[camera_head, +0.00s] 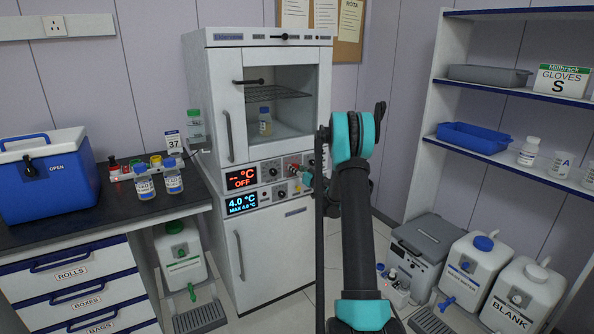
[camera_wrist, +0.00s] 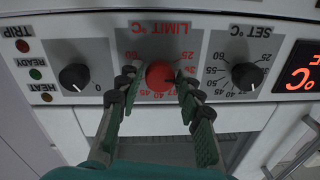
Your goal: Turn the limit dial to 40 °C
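The red limit dial (camera_wrist: 160,76) sits mid-panel under an upside-down "LIMIT °C" label in the wrist view. Its pointer direction is not clear. In the head view the red dial (camera_head: 293,170) is small and partly crowded by my gripper. My gripper (camera_wrist: 158,88) has its two green-padded fingers on either side of the dial, with narrow gaps showing; it looks open around it. The black set dial (camera_wrist: 245,76) is to the right, another black dial (camera_wrist: 75,77) to the left. The cabinet's upper display (camera_head: 241,177) reads "-- °C OFF".
The lower display (camera_head: 242,203) reads 4.0 °C. A bottle (camera_head: 265,121) stands behind the upper door's window. A dark bench (camera_head: 95,215) holds a blue cooler (camera_head: 45,180), bottles and a "37" card (camera_head: 173,142). Shelves and canisters (camera_head: 470,265) stand at right.

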